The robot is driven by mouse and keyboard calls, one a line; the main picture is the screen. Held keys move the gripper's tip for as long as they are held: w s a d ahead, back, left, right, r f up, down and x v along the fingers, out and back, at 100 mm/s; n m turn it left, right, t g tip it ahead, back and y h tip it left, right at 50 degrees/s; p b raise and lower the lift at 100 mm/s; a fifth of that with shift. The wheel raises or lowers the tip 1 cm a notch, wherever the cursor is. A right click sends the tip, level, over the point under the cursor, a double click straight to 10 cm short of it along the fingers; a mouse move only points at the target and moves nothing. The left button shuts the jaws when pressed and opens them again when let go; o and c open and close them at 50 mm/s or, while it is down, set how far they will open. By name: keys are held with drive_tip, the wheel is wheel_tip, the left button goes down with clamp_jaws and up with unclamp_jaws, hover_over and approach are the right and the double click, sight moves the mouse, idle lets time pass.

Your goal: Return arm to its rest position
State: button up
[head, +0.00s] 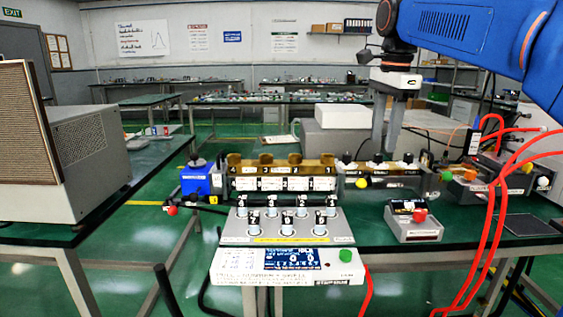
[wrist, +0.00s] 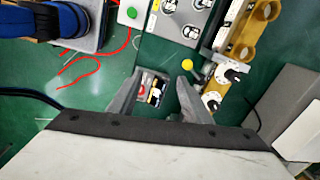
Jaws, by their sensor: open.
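My blue arm (head: 490,45) reaches in from the upper right of the head view. My gripper (head: 385,150) hangs fingers down above the right part of the green bench, over the back row of knobs in the picture. In the wrist view my gripper (wrist: 158,88) has its two grey fingers apart with nothing held between them. A small grey box with a red button (head: 413,228) stands on the bench; it shows far below, between the fingers, in the wrist view (wrist: 153,90).
Red cables (head: 490,220) hang at the right. A large grey cabinet (head: 95,140) stands at left.

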drive_tip(key=s+d+f+n+t, duration=0.1)
drive_tip(key=s+d+f+n, duration=0.1)
drive_tip(key=s+f+n, duration=0.6)
drive_tip(key=s+d+f+n+t, duration=0.2)
drive_tip(key=s+f+n, duration=0.6)
drive_tip(key=s+f, duration=1.1)
wheel_tip(320, 180, down, 4)
drive_tip(key=shift+d+f+t, duration=0.1)
drive_tip(key=shift+d+t, duration=0.2)
